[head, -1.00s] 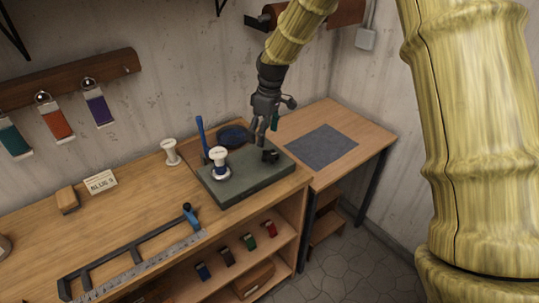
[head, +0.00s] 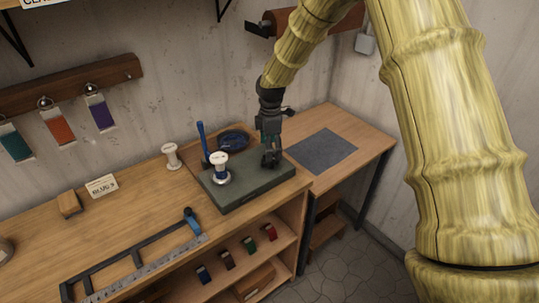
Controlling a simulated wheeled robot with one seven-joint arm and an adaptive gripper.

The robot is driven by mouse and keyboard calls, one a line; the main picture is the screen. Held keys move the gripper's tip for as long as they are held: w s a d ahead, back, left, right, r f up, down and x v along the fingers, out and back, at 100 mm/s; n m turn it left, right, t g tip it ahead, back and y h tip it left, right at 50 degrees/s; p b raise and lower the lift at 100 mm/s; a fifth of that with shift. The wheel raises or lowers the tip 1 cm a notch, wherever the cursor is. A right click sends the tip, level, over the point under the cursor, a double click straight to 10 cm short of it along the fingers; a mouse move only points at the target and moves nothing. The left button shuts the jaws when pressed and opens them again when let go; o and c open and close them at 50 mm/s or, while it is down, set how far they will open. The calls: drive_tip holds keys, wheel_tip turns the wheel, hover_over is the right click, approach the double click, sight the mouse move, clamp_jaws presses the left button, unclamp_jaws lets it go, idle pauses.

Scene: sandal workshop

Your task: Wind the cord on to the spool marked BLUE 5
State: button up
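A white-flanged spool with a blue band (head: 220,170) stands upright near the left end of a grey-green block (head: 245,192) on the bench. My gripper (head: 270,162) points down at the right part of that block, over a small dark fitting. Its fingers hide most of the fitting, and I cannot tell whether they are closed on it. A second white spool (head: 171,157) stands on the bench left of the block. A small card (head: 101,185) lies further left; its lettering is too small to read surely. A dark blue round item (head: 234,138), perhaps coiled cord, lies behind the block.
A blue upright rod (head: 202,138) rises at the block's back left. A black frame with a ruler (head: 145,268) lies at the bench front, and a wooden block (head: 69,204) at left. A grey mat (head: 322,150) lies clear on the right table. Small coloured items sit on the shelf below.

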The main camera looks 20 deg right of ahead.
sight(270, 163)
drive_tip(key=shift+f+p, duration=0.7)
drive_tip(key=shift+f, duration=1.65)
drive_tip(key=shift+c, duration=0.4)
drive_tip(key=c, duration=1)
drive_tip(key=shift+a, duration=0.35)
drive_tip(key=shift+d+f, duration=0.1)
drive_tip(key=shift+d, duration=0.2)
